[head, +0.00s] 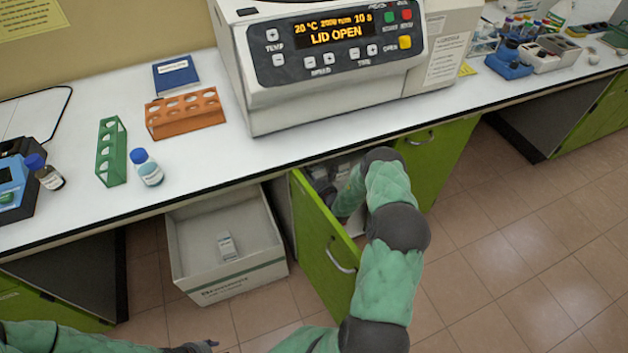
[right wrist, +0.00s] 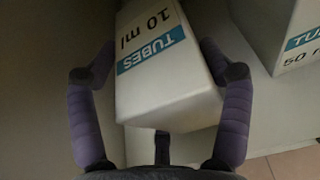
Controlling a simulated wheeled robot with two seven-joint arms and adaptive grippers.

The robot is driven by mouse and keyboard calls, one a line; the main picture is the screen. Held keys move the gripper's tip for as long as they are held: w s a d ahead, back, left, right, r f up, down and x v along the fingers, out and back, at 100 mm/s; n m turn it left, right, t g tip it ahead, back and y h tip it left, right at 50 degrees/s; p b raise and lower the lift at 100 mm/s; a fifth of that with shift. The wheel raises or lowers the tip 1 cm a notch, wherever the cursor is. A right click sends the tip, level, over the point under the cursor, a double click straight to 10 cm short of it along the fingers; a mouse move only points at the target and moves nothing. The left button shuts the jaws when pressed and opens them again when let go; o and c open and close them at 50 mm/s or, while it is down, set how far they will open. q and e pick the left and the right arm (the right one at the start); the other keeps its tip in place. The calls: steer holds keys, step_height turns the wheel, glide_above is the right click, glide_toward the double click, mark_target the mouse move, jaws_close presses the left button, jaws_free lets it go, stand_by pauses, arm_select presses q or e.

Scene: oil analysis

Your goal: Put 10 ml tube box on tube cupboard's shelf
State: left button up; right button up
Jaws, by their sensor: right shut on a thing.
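The white 10 ml tube box (right wrist: 165,85), with a blue "TUBES" band, is between the fingers of my right gripper (right wrist: 158,62) in the right wrist view. The gripper is shut on it. My right arm reaches into the tube cupboard, whose green door (head: 322,250) stands open under the bench in the head view. The hand is mostly hidden there. A pale shelf surface (right wrist: 262,115) shows beside the box; I cannot tell whether the box touches it. My left gripper (head: 197,347) is at the bottom edge of the head view, its fingers unclear.
A 50 ml tube box (right wrist: 285,35) stands to the right inside the cupboard. A large open carton (head: 225,285) with a small box in it sits left of the door. The bench above carries a centrifuge (head: 330,65), tube racks (head: 185,113) and bottles. The floor at right is clear.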

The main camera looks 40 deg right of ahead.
steer(key=shift+f, duration=0.4)
steer(key=shift+r, duration=0.2)
steer(key=shift+f, duration=0.2)
steer(key=o, duration=1.4)
steer(key=shift+s+r, duration=0.1)
steer(key=shift+r, duration=0.05)
steer(key=p+v, duration=0.5)
steer(key=v, duration=0.6)
steer(key=shift+s, duration=0.35)
steer(key=shift+r, duration=0.15)
